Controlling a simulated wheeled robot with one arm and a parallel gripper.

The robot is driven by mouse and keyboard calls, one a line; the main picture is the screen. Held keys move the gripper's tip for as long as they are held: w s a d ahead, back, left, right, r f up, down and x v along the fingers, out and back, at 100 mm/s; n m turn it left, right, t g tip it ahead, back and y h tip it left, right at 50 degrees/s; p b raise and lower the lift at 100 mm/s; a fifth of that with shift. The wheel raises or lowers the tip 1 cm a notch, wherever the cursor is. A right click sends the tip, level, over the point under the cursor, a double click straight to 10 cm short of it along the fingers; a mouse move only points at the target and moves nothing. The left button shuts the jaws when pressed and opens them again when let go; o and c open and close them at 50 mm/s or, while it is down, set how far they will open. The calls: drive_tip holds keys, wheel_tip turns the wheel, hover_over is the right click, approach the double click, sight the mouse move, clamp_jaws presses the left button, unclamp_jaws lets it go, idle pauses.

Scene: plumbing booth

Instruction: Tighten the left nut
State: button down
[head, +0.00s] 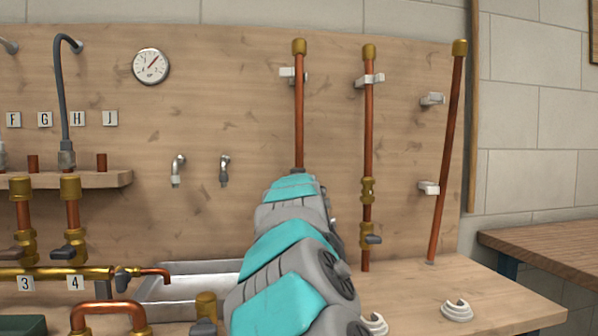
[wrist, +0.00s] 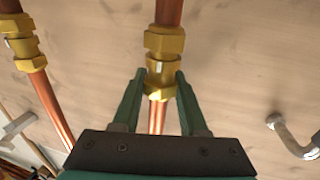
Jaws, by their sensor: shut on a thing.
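The left copper pipe (head: 299,125) stands upright against the board; its lower part is hidden behind my arm in the head view. In the wrist view a brass fitting (wrist: 164,42) sits on this pipe, with a brass nut (wrist: 160,78) bearing a small white mark. My gripper (wrist: 160,74) has one green finger on each side of this nut and is shut on it. The gripper itself is hidden by my arm in the head view.
The middle pipe (head: 368,135) with its brass fitting and valve stands close to the right. A leaning pipe (head: 446,160) is farther right. Taps (head: 224,168), a metal sink (head: 190,284) and a brass manifold (head: 55,273) are to the left. White clips (head: 457,311) lie on the bench.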

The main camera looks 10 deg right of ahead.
drive_tip(key=shift+d+r+m+g+h+p, duration=0.15)
drive_tip(key=shift+m+g+h+p, duration=0.25)
drive_tip(key=shift+m+h+p, duration=0.7)
drive_tip(key=shift+m+g+h, duration=0.6)
drive_tip(key=shift+h, duration=0.9)
drive_tip(key=shift+m+g+h, duration=0.9)
drive_tip(key=shift+m+h, duration=0.2)
drive_tip(key=shift+h, duration=0.2)
drive_tip(key=shift+m+g+h, duration=0.6)
drive_tip(key=shift+h, duration=0.1)
drive_tip(key=shift+s+d+m+g+h, duration=0.1)
drive_tip(key=shift+m+g+h, duration=0.7)
drive_tip(key=shift+g, duration=0.2)
drive_tip(key=shift+m+g+h, duration=0.6)
drive_tip(key=shift+m+g, duration=0.1)
drive_tip(key=shift+g, duration=0.2)
drive_tip(key=shift+c, duration=2.2)
unclamp_jaws()
drive_tip(key=shift+a, duration=0.2)
